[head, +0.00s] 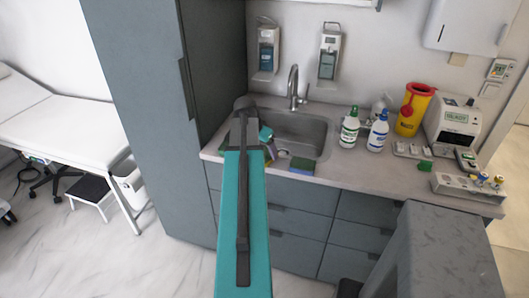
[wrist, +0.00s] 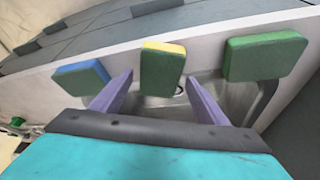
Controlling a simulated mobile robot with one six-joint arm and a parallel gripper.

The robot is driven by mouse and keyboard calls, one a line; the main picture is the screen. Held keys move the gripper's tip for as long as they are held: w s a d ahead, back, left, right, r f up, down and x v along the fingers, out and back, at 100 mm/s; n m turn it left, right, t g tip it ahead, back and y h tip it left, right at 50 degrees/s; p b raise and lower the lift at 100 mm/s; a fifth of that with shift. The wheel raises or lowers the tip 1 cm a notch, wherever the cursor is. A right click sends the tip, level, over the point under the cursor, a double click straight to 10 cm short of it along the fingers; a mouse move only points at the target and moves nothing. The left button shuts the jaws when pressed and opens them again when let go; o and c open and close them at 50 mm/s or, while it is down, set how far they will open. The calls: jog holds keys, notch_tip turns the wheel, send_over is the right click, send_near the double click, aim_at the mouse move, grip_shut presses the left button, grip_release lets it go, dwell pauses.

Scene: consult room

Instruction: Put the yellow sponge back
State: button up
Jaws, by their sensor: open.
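The yellow sponge, with a green scouring face (wrist: 162,68), is at the sink's front edge in the wrist view. It lies between and slightly beyond the two purple fingers of my gripper (wrist: 159,78). The fingers stand apart on either side of it, and I cannot tell whether either touches it. A sponge with a blue edge and green face (wrist: 82,77) is left of it, and an all-green sponge (wrist: 264,56) is right of it. In the head view my arm hides most of the gripper and yellow sponge; the blue-edged sponge (head: 302,166) shows to the right.
The sink (head: 299,130) has a tap (head: 293,88) behind it. Bottles (head: 350,127) (head: 378,132) and a yellow sharps bin (head: 413,108) stand right of it. Devices crowd the counter's right end. A tall grey cabinet (head: 150,110) stands at the left. Bare counter lies in front of the bottles.

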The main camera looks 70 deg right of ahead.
jog(key=b+v, duration=0.2)
jog(key=v, duration=0.9)
jog(key=shift+r, duration=0.3)
jog(key=shift+w+a+f, duration=0.1)
dwell(0.6)
jog(key=w+a+f+n+y, duration=0.1)
jog(key=w+a+f+n, duration=0.3)
jog(key=w+a+f, duration=0.75)
jog(key=w+a+f+n+y, duration=0.2)
jog(key=w+a+f+n, duration=0.2)
jog(key=w+a+f, duration=0.7)
jog(key=s+a+f+n+y, duration=0.1)
jog(key=s+a+f+n, duration=0.15)
jog(key=a+f, duration=0.6)
jog(key=s+a+f+n, duration=0.1)
jog(key=a+f+n, duration=0.2)
jog(key=a+f, duration=0.55)
jog(key=s+a+f+n+g, duration=0.2)
jog(key=s+a+f+n, duration=0.2)
jog(key=s+a+f, duration=0.4)
jog(key=s+a+f+n+g, duration=0.2)
jog(key=s+a+f+n, duration=0.2)
jog(key=s+a+f, duration=0.4)
jog(key=s+a, duration=0.1)
jog(key=a, duration=0.5)
jog(key=shift+a, duration=0.3)
